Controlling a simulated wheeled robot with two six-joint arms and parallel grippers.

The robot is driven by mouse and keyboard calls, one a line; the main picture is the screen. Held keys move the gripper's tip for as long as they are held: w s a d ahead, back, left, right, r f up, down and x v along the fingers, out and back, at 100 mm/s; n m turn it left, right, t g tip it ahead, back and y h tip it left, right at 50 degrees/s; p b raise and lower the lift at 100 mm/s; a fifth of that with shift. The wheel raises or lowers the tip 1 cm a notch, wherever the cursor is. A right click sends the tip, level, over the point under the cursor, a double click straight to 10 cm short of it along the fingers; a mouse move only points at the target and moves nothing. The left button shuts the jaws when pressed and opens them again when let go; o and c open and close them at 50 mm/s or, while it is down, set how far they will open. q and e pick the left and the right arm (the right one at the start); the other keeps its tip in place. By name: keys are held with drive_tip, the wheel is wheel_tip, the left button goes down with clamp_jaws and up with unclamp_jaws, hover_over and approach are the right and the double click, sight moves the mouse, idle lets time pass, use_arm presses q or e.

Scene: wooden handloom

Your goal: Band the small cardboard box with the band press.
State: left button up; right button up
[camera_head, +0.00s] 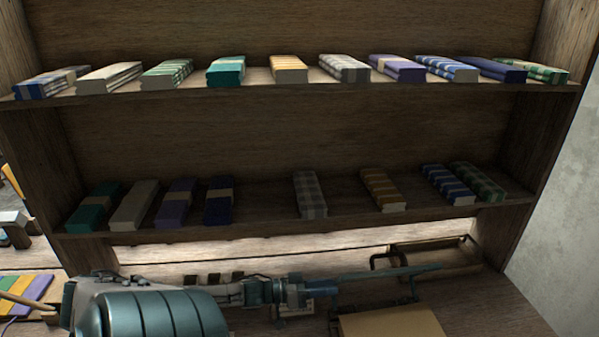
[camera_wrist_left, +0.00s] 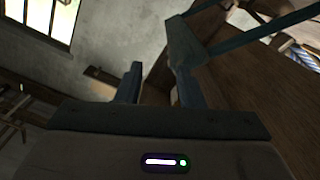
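My left gripper (camera_head: 322,290) reaches in from the left, low over the bench. In the left wrist view its two fingers (camera_wrist_left: 158,88) stand apart, with nothing visible between them. A teal bar (camera_head: 400,273), apparently the band press lever, lies just beyond the gripper. In the left wrist view the bar (camera_wrist_left: 255,33) ends in a block close to one finger; I cannot tell whether they touch. A tan flat-topped piece (camera_head: 392,323), possibly the small cardboard box, is at the bottom edge, partly cut off. No band can be made out. My right gripper is out of view.
A wooden shelf unit (camera_head: 290,150) with two rows of folded cloths stands behind the bench. A shallow wooden tray (camera_head: 455,262) sits at the back right of the bench (camera_head: 490,305). Bare bench lies to the right. Striped cloth (camera_head: 28,290) is at the far left.

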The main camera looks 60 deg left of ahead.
use_arm(q)
drive_tip(key=v, duration=0.6)
drive_tip(key=shift+s+a, duration=0.2)
drive_tip(key=shift+s, duration=0.15)
idle(0.8)
